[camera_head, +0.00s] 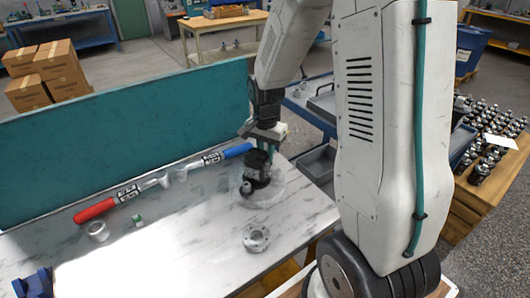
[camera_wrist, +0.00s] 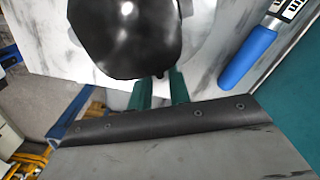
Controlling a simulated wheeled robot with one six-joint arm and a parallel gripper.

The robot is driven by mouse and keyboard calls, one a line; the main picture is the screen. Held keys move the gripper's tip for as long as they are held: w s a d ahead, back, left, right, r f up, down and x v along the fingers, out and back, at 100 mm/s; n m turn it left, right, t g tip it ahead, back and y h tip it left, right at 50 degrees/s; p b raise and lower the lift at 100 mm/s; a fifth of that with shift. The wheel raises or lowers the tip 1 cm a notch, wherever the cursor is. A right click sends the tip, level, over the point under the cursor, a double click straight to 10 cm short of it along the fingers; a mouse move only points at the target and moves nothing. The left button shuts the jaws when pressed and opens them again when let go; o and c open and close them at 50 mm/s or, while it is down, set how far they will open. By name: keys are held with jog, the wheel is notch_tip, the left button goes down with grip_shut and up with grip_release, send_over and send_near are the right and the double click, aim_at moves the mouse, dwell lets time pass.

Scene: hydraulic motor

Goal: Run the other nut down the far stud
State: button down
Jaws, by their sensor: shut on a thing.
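The black hydraulic motor (camera_head: 257,170) stands upright on a pale round base (camera_head: 272,197) on the bench. In the wrist view its dark rounded body (camera_wrist: 125,38) fills the top middle. My gripper (camera_head: 264,146) points down at the motor's top. In the wrist view the two green fingers of my gripper (camera_wrist: 160,90) stand a small gap apart at the motor's lower edge, shut on what I take to be the nut. The nut and the far stud are hidden or too small to make out.
A blue-handled tool (camera_head: 236,151) and a red-handled tool (camera_head: 95,210) lie along the teal back panel (camera_head: 120,130). A metal ring (camera_head: 97,231), a small green-and-white piece (camera_head: 137,220) and a round flange (camera_head: 256,238) lie on the bench.

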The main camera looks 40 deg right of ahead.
jog(key=m, duration=0.4)
jog(key=shift+m, duration=0.3)
jog(key=c, duration=1.5)
grip_release()
jog(key=n, duration=0.5)
jog(key=shift+n, duration=0.3)
jog(key=n, duration=0.4)
jog(key=shift+n, duration=0.4)
